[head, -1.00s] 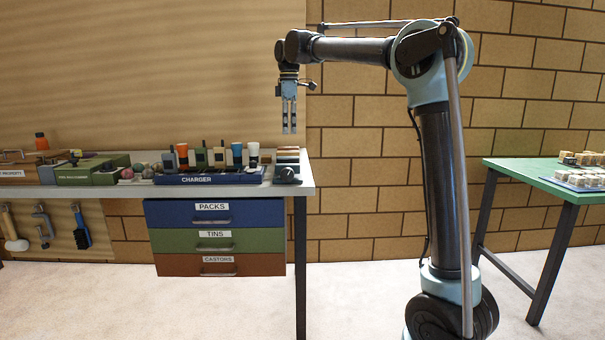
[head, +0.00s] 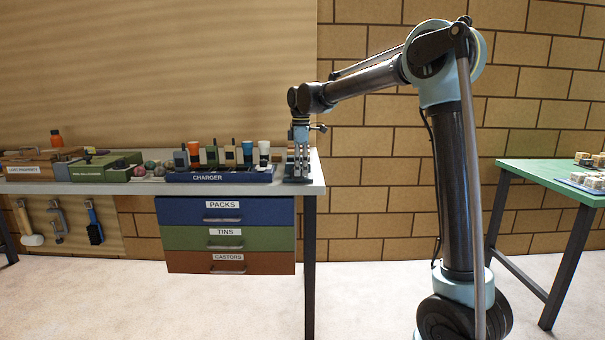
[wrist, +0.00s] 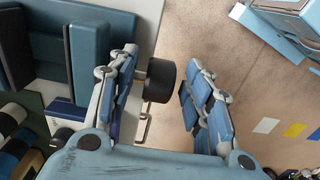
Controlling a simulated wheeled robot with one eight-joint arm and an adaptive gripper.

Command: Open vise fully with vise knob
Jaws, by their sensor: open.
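The vise (wrist: 85,50) shows in the wrist view at upper left as a grey-blue body with dark faces, on the right end of the bench. Its black knob (wrist: 160,80) sticks out past the bench edge. My gripper (wrist: 163,105) is open, with one finger on each side of the knob in the picture. The knob lies nearer the left finger; whether they touch I cannot tell. In the head view my gripper (head: 298,172) points down at the vise, and the fingers and wrist largely hide the vise and knob.
A blue charger rack (head: 220,177) stands close left of the vise. Drawers (head: 226,237) hang under the bench (head: 90,188); a drawer handle (wrist: 146,130) shows below the knob. A green table (head: 550,175) is at right. Floor between is clear.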

